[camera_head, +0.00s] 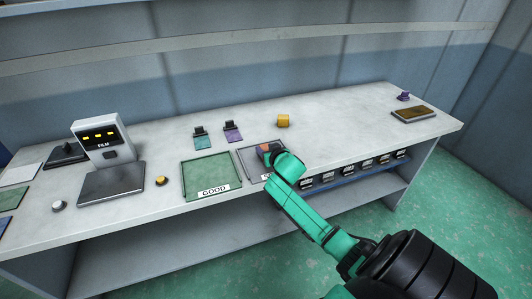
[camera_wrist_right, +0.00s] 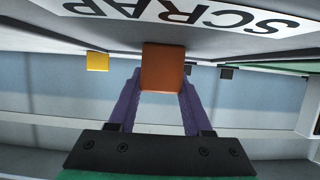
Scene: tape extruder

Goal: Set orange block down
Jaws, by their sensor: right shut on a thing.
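My right gripper (camera_head: 268,152) is over the grey tray (camera_head: 250,166) in the middle of the bench. In the wrist view its two purple fingers (camera_wrist_right: 160,92) are shut on an orange block (camera_wrist_right: 162,67). The block also shows as a small orange patch (camera_head: 264,147) in the head view, partly hidden by the gripper. A SCRAP label (camera_wrist_right: 220,15) shows upside down beside the block in the wrist view. The block is close to the tray surface; I cannot tell whether it touches. My left gripper is not in view.
The green GOOD tray (camera_head: 207,170) lies just left of the grey tray. A yellow block (camera_head: 283,120) stands behind it. Teal (camera_head: 200,138) and purple (camera_head: 232,132) pieces stand at the back. A FILM device (camera_head: 103,138) is at left.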

